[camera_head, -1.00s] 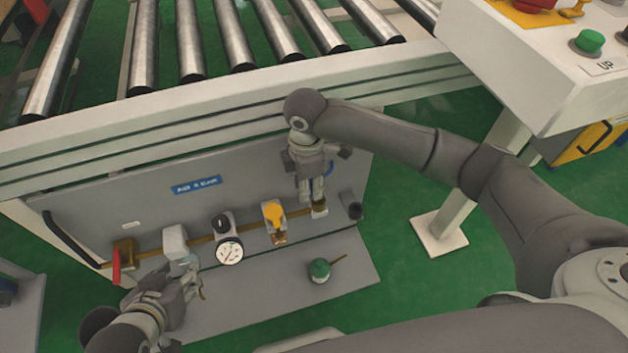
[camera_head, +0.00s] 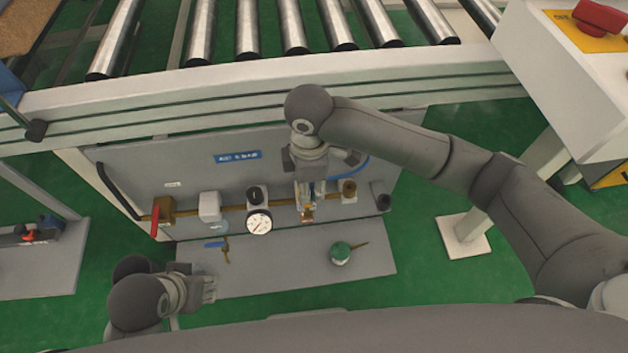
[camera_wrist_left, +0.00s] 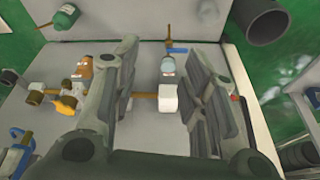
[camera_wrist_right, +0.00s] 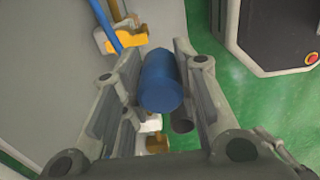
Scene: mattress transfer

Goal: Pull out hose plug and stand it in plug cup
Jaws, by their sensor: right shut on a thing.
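My right gripper (camera_head: 311,205) is shut on the hose plug, a blue cylinder (camera_wrist_right: 161,82) that shows between its fingers in the right wrist view. In the head view the gripper hangs before the pipe panel, hiding most of the yellow valve and the plug. The brass fitting at the pipe's right end (camera_head: 349,190) is bare. A dark open cup (camera_head: 384,201), likely the plug cup, stands right of it; it also shows in the right wrist view (camera_wrist_right: 182,122). My left gripper (camera_head: 208,287) is open and empty at lower left; its fingers stand apart in its wrist view (camera_wrist_left: 158,75).
A pressure gauge (camera_head: 258,222), a white filter block (camera_head: 210,206) and a red lever (camera_head: 155,222) line the pipe. A blue-handled valve (camera_head: 217,245) and a green bottle (camera_head: 340,254) are in front. The roller conveyor rail (camera_head: 200,105) passes above.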

